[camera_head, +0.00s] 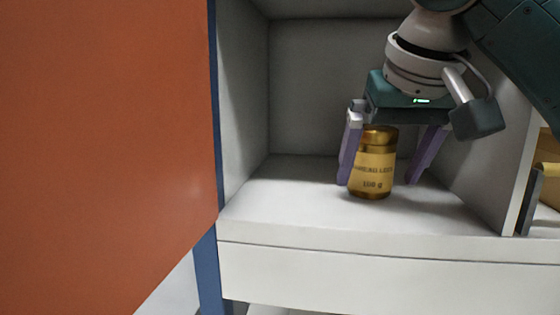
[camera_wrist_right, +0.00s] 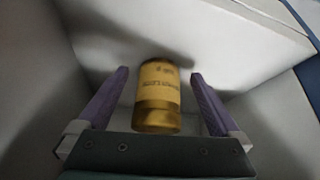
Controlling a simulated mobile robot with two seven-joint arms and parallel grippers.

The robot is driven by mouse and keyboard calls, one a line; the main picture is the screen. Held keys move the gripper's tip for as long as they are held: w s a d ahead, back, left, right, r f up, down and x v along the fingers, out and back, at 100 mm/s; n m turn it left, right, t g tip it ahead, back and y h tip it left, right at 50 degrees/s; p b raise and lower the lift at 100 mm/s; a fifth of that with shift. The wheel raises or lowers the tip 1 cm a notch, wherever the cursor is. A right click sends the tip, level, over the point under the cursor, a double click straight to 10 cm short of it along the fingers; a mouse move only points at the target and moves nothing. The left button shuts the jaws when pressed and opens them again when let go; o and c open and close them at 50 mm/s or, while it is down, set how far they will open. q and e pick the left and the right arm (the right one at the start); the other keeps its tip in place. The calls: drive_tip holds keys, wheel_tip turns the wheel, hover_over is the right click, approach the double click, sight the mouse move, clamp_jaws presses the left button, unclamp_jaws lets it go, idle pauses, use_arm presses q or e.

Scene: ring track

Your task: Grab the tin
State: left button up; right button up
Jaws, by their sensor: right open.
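The gold tin (camera_head: 373,165) with a yellow label stands upright on the white shelf of the open cabinet, in the head view. My right gripper (camera_head: 380,180) points down over the tin with its purple fingers apart, one to each side of it. In the right wrist view, the tin (camera_wrist_right: 158,97) lies between the two spread fingers of the right gripper (camera_wrist_right: 159,75), with a gap on both sides. The tin's top is partly under the gripper body in the head view. My left gripper is not in view.
An orange door panel (camera_head: 100,130) with a blue edge fills the left side. The cabinet's side wall (camera_head: 490,160) stands right of the gripper. The shelf (camera_head: 290,195) is bare left of the tin. A yellowish object (camera_head: 550,185) shows in the neighbouring compartment at the right edge.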

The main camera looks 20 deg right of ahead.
sight(373, 159)
drive_tip(key=w+p, duration=0.1)
drive_tip(key=w+d+p, duration=0.1)
drive_tip(key=w+p, duration=0.1)
drive_tip(key=shift+d, duration=0.1)
drive_tip(key=shift+w+f+p, duration=0.15)
drive_tip(key=shift+f+p, duration=0.15)
drive_tip(key=shift+f, duration=0.25)
drive_tip(key=shift+c, duration=0.4)
drive_tip(key=c, duration=1.3)
drive_tip(key=shift+c, duration=0.5)
